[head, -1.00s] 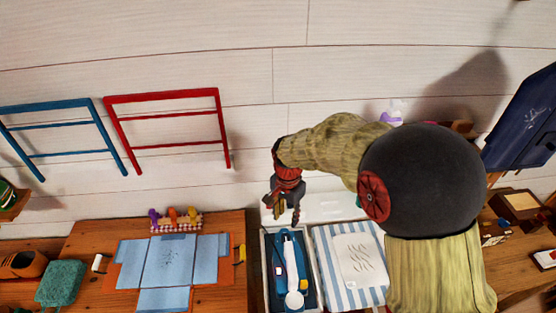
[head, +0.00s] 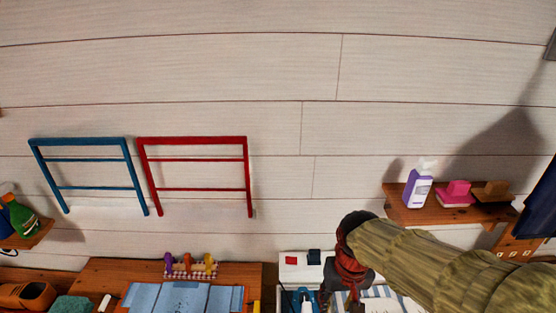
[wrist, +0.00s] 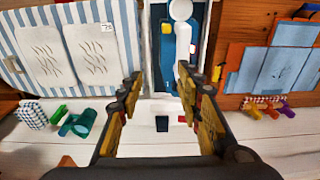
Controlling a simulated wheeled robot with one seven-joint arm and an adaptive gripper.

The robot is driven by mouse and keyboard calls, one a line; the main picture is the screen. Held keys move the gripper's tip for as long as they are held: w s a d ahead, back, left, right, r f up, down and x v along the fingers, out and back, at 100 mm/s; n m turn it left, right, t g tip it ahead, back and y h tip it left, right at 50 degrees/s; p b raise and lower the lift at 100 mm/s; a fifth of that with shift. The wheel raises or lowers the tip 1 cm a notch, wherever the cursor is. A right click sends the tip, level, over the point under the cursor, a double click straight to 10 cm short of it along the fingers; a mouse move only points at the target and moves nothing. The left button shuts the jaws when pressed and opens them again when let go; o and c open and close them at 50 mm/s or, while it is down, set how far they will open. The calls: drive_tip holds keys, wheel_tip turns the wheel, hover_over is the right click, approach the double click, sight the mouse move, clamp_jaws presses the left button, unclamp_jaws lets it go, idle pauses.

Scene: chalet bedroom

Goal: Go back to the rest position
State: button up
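My gripper (wrist: 160,110) shows in the wrist view with its two yellow-padded fingers spread apart and nothing between them. In the head view my gripper (head: 345,300) is at the bottom, right of centre, at the end of my arm, and its fingertips are partly cut off by the lower edge. It hangs over the white tray area, in front of a white box or panel (head: 300,272). In the wrist view a blue tray with a white tool (wrist: 181,45) lies beyond the fingers.
A wooden table (head: 110,275) with blue cloth pieces (head: 180,298) is at lower left. A blue rack (head: 95,187) and a red rack (head: 197,188) are on the wall. A shelf (head: 430,214) holds a purple bottle (head: 418,188) at right. Striped cloth (wrist: 128,25) lies beside the tray.

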drive_tip(key=s+d+r+t+b, duration=0.4)
drive_tip(key=s+d+r, duration=0.1)
drive_tip(key=s, duration=0.3)
drive_tip(key=shift+s+r+t, duration=0.35)
drive_tip(key=shift+r+t, duration=0.05)
drive_tip(key=shift+r, duration=0.4)
